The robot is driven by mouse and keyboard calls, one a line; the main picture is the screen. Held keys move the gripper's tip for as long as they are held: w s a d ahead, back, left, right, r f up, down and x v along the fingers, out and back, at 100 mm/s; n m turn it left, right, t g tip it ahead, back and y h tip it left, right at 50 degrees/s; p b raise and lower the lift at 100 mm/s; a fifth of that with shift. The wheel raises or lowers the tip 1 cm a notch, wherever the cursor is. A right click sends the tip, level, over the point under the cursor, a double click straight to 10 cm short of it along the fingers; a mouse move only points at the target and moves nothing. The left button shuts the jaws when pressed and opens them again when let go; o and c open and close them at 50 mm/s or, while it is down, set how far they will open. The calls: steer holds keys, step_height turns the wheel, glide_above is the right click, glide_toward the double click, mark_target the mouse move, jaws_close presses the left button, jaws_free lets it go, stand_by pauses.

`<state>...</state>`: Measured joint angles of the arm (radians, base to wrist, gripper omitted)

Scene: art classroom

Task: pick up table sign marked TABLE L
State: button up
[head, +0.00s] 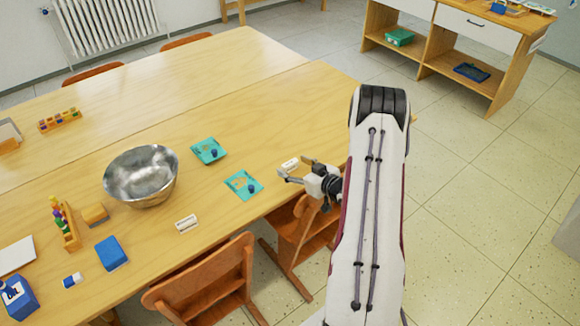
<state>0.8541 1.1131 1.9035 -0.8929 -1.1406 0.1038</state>
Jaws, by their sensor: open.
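Two small white table signs lie on the wooden table. One sign (290,164) is near the right end of the table, just beyond my gripper's fingertips. The other sign (187,223) is near the front edge, left of the chairs. The lettering on both is too small to read, so I cannot tell which is marked TABLE L. My gripper (292,169) is open at the table's right front edge, with its fingers pointing left toward the nearer sign. I see nothing held in it. Whether a finger touches the sign cannot be told.
Two teal packets (243,185) (209,150) and a metal bowl (140,174) stand left of my gripper. A blue box (112,253) and an orange block (95,214) are farther left. Wooden chairs (207,285) crowd the front edge. Bare tabletop lies behind the packets.

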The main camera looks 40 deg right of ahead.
steer(key=shift+x, duration=1.4)
steer(key=c, duration=0.9)
